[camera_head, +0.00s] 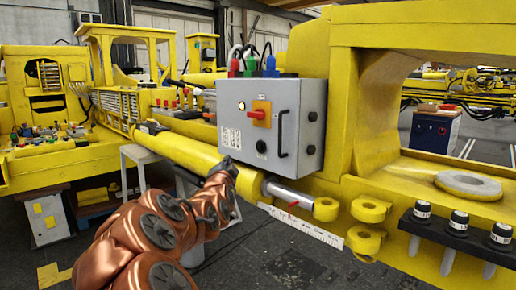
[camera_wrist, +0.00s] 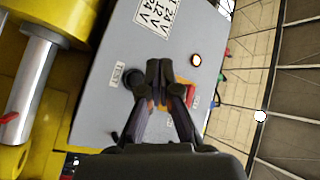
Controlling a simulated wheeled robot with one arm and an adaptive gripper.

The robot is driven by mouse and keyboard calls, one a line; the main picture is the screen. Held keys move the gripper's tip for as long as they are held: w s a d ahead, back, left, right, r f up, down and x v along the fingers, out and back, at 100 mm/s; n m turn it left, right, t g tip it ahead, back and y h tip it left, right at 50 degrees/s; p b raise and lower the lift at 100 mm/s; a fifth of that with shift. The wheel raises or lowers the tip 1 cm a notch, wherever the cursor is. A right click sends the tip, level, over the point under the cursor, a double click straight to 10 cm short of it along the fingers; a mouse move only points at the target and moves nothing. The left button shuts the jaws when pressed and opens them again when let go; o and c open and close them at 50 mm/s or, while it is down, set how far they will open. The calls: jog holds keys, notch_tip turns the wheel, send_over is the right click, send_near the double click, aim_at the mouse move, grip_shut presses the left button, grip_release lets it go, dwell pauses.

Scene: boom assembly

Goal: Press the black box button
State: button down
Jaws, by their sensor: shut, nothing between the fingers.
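A grey control box (camera_head: 285,122) is mounted on the yellow machine. Its round black button (camera_head: 261,146) is low on the front face, below an orange plate with a red switch (camera_head: 259,114). In the wrist view the black button (camera_wrist: 129,80) shows beside the TEST label (camera_wrist: 118,73), partly hidden by a finger. My gripper (camera_head: 230,163) is at the lower left of the box in the head view. In the wrist view its fingertips (camera_wrist: 160,69) are together and empty, in front of the box face between button and orange plate. I cannot tell whether they touch it.
A lit round lamp (camera_head: 242,105) is on the box's upper left, and a black handle (camera_head: 283,134) stands out at its right. A yellow cylinder with a silver rod (camera_head: 289,194) runs below. Several black-and-white knobs (camera_head: 459,222) stand at the lower right.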

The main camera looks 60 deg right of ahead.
aim_at(260, 147)
jog(key=shift+s+d+r+h, duration=0.1)
jog(key=shift+d+r+h, duration=0.1)
jog(key=shift+d+r, duration=0.25)
jog(key=shift+s+d+r+h, duration=0.1)
jog(key=shift+d+r+h, duration=0.1)
jog(key=shift+r, duration=0.3)
jog(key=s+d+p, duration=0.2)
jog(key=d+p, duration=0.5)
jog(key=d, duration=0.1)
jog(key=shift+s+d, duration=0.15)
jog(key=shift+d, duration=0.1)
jog(key=shift+d+f+p, duration=0.1)
jog(key=shift+d+p, duration=0.1)
jog(key=shift+p, duration=0.1)
dwell(1.0)
jog(key=shift+s+d, duration=0.1)
jog(key=shift+d, duration=0.1)
